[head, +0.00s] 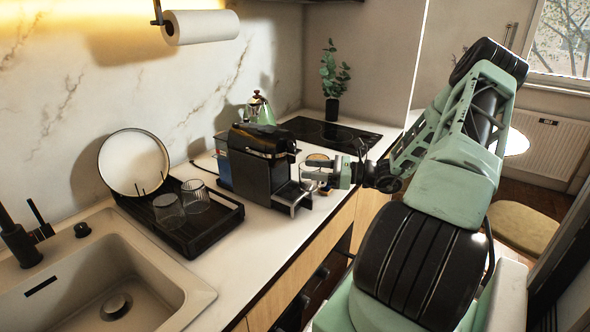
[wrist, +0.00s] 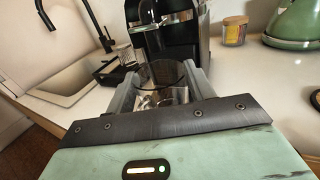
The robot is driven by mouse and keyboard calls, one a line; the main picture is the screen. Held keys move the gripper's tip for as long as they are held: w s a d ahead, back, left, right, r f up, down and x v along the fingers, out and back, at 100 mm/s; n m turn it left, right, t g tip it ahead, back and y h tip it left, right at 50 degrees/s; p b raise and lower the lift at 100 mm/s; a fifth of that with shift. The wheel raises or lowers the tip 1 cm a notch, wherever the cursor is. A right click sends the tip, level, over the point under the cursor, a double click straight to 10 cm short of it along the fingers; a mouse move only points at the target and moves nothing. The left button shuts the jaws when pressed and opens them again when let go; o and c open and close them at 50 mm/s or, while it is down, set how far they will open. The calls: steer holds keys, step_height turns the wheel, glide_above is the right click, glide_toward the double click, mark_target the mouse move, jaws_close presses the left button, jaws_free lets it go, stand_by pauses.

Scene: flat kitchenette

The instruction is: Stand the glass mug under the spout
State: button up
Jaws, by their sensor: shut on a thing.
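The clear glass mug (wrist: 165,76) is between the fingers of my gripper (wrist: 160,88) in the wrist view. My gripper is shut on it, in front of the black coffee machine (wrist: 168,38). In the head view my gripper (head: 318,176) is just to the right of the coffee machine (head: 262,167), at about the height of the space above its drip tray (head: 293,201). The mug is hard to make out there against the fingers. The spout is on the machine's front, and the wrist view does not show it clearly.
A jar with a wooden lid (wrist: 235,30) and a green kettle (wrist: 295,22) stand right of the machine. A black dish rack (head: 192,235) with two glasses and a plate is on the left, beside the sink (head: 90,275). A cooktop (head: 330,132) lies behind.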

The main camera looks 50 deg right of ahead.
mark_target(300, 167)
steer(key=p+x, duration=0.1)
steer(key=x, duration=0.4)
steer(key=shift+w+a+r, duration=0.1)
steer(key=shift+w+a, duration=0.15)
steer(key=shift+w, duration=0.05)
steer(key=shift+s+d+f+p, duration=0.15)
steer(key=shift+f+p, duration=0.25)
steer(key=shift+f, duration=0.45)
steer(key=shift+f, duration=0.15)
steer(key=o, duration=1)
steer(key=shift+r, duration=0.2)
steer(key=b+v, duration=0.3)
steer(key=v, duration=0.9)
steer(key=shift+f+b, duration=0.1)
steer(key=shift+b, duration=0.3)
